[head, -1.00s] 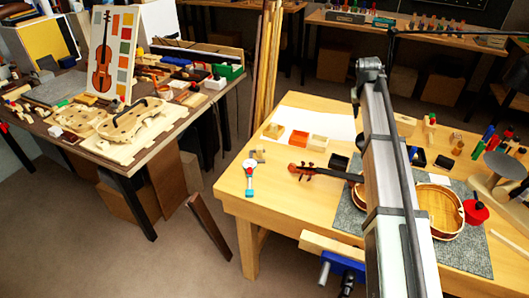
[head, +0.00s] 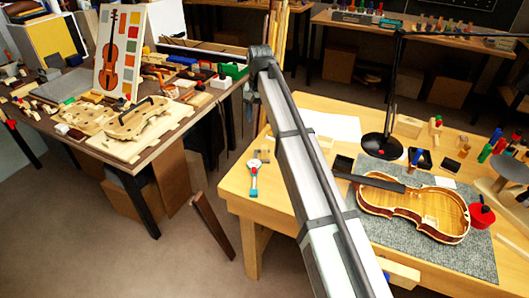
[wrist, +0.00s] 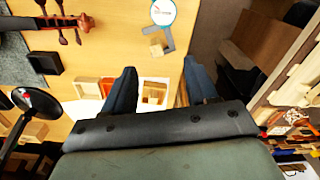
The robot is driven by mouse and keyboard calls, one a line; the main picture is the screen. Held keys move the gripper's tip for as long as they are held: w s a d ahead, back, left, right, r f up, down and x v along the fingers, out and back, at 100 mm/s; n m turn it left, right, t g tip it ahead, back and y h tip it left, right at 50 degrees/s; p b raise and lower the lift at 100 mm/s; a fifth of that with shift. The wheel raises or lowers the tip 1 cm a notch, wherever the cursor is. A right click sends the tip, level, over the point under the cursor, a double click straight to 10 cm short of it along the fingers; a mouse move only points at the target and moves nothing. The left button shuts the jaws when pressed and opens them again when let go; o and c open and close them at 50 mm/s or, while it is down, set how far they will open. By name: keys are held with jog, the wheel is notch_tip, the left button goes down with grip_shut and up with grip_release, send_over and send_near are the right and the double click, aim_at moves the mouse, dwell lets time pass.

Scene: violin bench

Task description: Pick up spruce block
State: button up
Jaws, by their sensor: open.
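In the wrist view, my gripper (wrist: 160,68) is open, with one dark finger on each side of a pale wooden block (wrist: 153,93). The block looks light-topped with darker parts inside its outline; it is apart from both fingers as far as I can see. An orange block (wrist: 106,87) lies left of it, partly behind the left finger, and another pale block (wrist: 86,88) lies farther left. I cannot tell for sure which pale block is spruce.
A violin body (head: 415,205) lies on a grey mat (head: 455,255). A black lamp (head: 381,146) stands behind it. A round-headed blue and white tool (head: 254,178) lies near the bench's left edge. A small wooden piece (wrist: 156,48) and a grey square lie beyond the fingers.

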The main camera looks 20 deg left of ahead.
jog(key=n, duration=0.2)
send_over(264, 147)
notch_tip(264, 147, down, 5)
jog(key=f, duration=0.8)
jog(key=shift+w+d, duration=0.2)
jog(key=shift+w, duration=0.1)
jog(key=shift+s+a+f, duration=0.1)
jog(key=shift+f, duration=1.25)
jog(key=shift+s+a+f, duration=0.1)
jog(key=shift+f, duration=1.25)
grip_shut()
